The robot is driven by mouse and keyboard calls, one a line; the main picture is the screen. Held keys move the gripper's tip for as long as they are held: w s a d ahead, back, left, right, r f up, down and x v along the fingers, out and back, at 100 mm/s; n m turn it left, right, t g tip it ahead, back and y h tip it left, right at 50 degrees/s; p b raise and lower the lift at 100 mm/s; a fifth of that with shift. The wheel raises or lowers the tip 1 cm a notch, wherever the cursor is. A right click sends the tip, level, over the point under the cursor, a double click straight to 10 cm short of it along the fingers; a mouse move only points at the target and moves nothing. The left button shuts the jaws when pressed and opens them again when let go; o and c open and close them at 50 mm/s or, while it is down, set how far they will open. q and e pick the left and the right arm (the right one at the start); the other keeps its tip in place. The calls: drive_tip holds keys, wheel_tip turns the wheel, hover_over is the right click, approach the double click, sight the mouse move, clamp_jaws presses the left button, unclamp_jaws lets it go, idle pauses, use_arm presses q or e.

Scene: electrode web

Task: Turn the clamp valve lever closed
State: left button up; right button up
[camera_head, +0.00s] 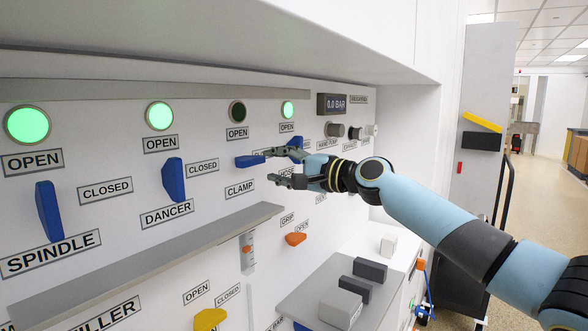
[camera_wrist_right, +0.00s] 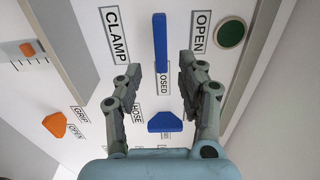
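The clamp valve lever (camera_head: 250,161) is a blue bar above the CLAMP label (camera_head: 240,188) on the white panel. It lies roughly horizontal, and it also shows in the right wrist view (camera_wrist_right: 160,42). My right gripper (camera_head: 270,166) is just right of it in the head view, fingers open and pointing at the panel. In the wrist view the near end of the lever lies between the open fingertips (camera_wrist_right: 160,68), with a gap on both sides. The CLOSED label (camera_wrist_right: 165,84) is partly cut off there. The round clamp lamp (camera_head: 237,112) is dark. My left gripper is not in view.
The blue HOSE lever (camera_wrist_right: 165,122) is close to my right fingers. The DANCER lever (camera_head: 173,180) and SPINDLE lever (camera_head: 49,211) hang down to the left, under lit green lamps. A grey ledge (camera_head: 150,255) runs below. An orange GRIP lever (camera_head: 295,239) is lower.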

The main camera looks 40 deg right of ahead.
drive_tip(key=v, duration=0.5)
drive_tip(key=shift+s, duration=0.15)
drive_tip(key=s+f+g+h+b, duration=0.25)
drive_tip(key=s+f, duration=0.25)
drive_tip(key=f, duration=1.1)
drive_tip(key=s+f+g+h+b, duration=0.1)
drive_tip(key=s+f+g+b, duration=0.3)
drive_tip(key=f, duration=1.3)
drive_tip(key=s+f+h+b, duration=0.15)
drive_tip(key=s+f, duration=0.45)
drive_tip(key=f, duration=1)
drive_tip(key=s+a+f+n+g+b, duration=0.2)
drive_tip(key=s+f+g, duration=0.1)
drive_tip(key=s+f, duration=0.7)
drive_tip(key=s+a+f+n+g+b, duration=0.2)
drive_tip(key=s+f, duration=0.7)
drive_tip(key=f, duration=0.2)
drive_tip(key=s+a+f+n+g, duration=0.1)
drive_tip(key=s+f+n, duration=0.1)
drive_tip(key=s, duration=0.5)
drive_tip(key=s+a+f+n+g+h, duration=0.1)
drive_tip(key=s+f+n+g, duration=0.1)
drive_tip(key=s+n, duration=0.3)
drive_tip(key=s+a+f+n+g+b, duration=0.1)
drive_tip(key=s+f+n, duration=0.2)
drive_tip(key=s, duration=0.7)
drive_tip(key=shift+a+f+n+g+h, duration=0.3)
drive_tip(key=shift+a+f+n+g, duration=0.1)
drive_tip(key=shift+f, duration=0.35)
